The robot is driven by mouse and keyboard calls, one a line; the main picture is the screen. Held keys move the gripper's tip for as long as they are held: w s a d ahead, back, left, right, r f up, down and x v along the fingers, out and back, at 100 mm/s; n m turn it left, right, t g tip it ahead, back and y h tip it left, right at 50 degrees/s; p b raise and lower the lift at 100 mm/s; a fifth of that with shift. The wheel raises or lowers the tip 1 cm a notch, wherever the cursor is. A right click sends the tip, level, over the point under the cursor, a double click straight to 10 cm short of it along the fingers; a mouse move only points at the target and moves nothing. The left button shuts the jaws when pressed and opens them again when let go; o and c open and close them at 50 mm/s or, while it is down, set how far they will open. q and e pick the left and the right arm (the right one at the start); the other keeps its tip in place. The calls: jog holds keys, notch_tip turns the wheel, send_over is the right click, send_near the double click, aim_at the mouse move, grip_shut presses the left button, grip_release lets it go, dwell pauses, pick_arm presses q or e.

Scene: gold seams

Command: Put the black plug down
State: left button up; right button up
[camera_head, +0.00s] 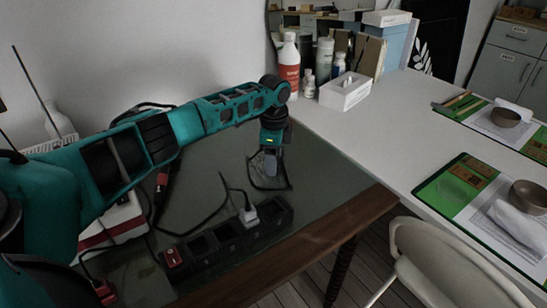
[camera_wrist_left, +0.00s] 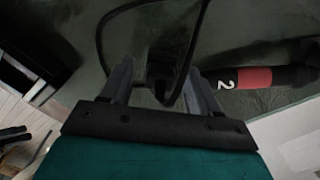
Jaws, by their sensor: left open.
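My left gripper (camera_head: 270,176) reaches down over the dark green table top and is open. In the left wrist view its two grey fingers (camera_wrist_left: 160,82) stand apart. The black plug (camera_wrist_left: 161,72) shows between them, with its black cord looping around it. I cannot tell whether a finger touches the plug. In the head view the plug is hard to make out at the gripper; a dark cord loop (camera_head: 265,187) shows there. My right gripper is not in view.
A black power strip (camera_head: 228,240) with a red switch and a white plug (camera_head: 248,214) lies in front. A black rod with a red band marked 2 (camera_wrist_left: 262,78) lies beside the gripper. A white tissue box (camera_head: 345,92) and bottles (camera_head: 289,68) stand behind. A wooden edge (camera_head: 310,243) bounds the table.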

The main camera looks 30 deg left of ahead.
pick_arm(q)
notch_tip(320, 180, up, 13)
jog(key=p, duration=0.2)
jog(key=shift+r, duration=0.15)
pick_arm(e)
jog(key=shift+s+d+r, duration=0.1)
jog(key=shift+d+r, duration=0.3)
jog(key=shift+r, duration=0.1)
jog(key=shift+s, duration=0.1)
